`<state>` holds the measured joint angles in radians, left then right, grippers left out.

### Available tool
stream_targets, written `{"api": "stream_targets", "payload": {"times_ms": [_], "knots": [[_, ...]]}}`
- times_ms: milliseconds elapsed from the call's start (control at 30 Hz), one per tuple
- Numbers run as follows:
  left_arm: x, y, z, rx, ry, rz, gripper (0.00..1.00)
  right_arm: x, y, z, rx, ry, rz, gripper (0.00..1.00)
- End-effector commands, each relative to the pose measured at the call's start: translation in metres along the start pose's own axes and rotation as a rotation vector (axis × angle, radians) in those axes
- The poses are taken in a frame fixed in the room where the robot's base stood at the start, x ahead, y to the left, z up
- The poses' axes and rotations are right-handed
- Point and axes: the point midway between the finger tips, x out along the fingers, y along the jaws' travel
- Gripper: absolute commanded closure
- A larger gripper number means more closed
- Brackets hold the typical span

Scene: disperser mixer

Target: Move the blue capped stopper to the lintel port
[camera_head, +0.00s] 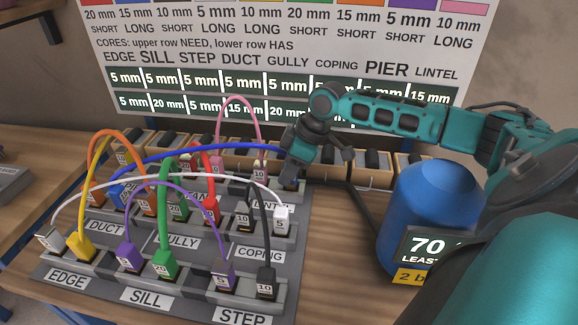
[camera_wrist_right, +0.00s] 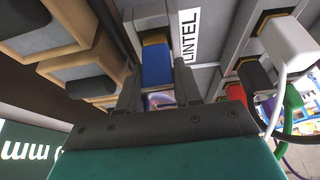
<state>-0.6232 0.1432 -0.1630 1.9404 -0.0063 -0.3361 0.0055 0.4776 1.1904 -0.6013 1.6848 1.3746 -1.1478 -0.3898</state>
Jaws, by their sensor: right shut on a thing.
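My right gripper (camera_head: 290,178) is at the back right of the grey port board (camera_head: 300,228), over the lintel port, behind the LINTEL label (camera_head: 268,205). It is shut on a blue stopper (camera_wrist_right: 157,66), which shows between its fingers (camera_wrist_right: 159,88) in the wrist view. The stopper's tip is beside the LINTEL label (camera_wrist_right: 188,36), at or in the port; its seating depth cannot be told. In the head view the gripper hides this stopper. A blue cord (camera_head: 200,150) arches from the gripper to a blue plug (camera_head: 116,191) at the back left. My left gripper is out of view.
Orange, yellow, green, red, purple, white, pink and black corded plugs crowd the board; a black plug (camera_head: 265,284) stands at STEP. A blue canister (camera_head: 435,205) stands right of the board. Wooden holders (camera_head: 335,172) line the back, below a printed sign (camera_head: 300,50).

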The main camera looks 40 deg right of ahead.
Motion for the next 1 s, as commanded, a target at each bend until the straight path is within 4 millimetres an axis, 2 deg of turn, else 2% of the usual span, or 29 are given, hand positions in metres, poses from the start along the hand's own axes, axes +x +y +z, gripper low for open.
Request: {"api": "stream_targets", "payload": {"times_ms": [700, 733, 1000], "knots": [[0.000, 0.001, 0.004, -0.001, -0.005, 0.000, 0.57, 0.014, -0.003, 0.005, 0.000, -0.001, -0.006, 0.97], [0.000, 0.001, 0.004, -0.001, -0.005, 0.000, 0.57, 0.014, -0.003, 0.005, 0.000, -0.001, -0.007, 0.63], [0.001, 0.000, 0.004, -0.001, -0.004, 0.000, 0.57, 0.015, -0.004, 0.006, 0.000, -0.003, -0.009, 0.38]]}}
